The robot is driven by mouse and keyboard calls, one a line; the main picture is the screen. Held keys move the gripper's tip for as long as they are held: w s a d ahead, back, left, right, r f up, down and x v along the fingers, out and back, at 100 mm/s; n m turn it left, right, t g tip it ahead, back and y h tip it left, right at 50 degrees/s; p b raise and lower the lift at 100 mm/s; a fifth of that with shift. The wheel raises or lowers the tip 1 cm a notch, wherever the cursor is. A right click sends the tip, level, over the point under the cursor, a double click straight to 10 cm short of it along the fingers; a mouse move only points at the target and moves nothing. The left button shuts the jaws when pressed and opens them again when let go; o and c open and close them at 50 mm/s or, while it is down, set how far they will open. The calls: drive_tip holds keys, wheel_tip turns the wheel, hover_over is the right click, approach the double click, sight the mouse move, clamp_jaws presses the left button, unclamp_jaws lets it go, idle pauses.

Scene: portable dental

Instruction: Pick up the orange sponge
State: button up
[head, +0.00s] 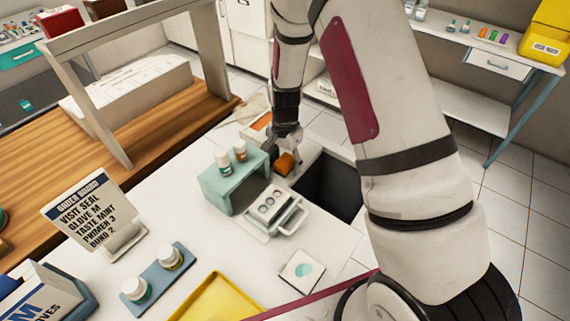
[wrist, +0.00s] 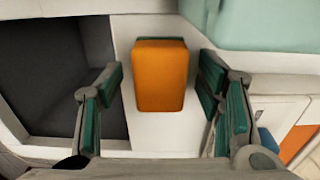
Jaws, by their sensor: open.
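The orange sponge (head: 285,163) lies on the white counter between the teal stand and the dark sink opening. In the wrist view the sponge (wrist: 160,75) is an upright orange block in the middle, with a thin dark green strip at its far edge. My gripper (head: 288,143) is right at the sponge in the head view. In the wrist view my gripper (wrist: 160,95) is open, with one green-padded finger on each side of the sponge and a gap on both sides. Neither pad visibly touches it.
The teal stand (head: 226,190) with small bottles on top is close on the left. The dark sink opening (head: 331,187) is close on the right. An order board (head: 88,212) and a yellow tray (head: 217,300) are nearer.

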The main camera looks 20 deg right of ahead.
sight(285, 160)
drive_tip(key=c, duration=1.2)
wheel_tip(285, 160, up, 10)
drive_tip(key=shift+r, duration=0.1)
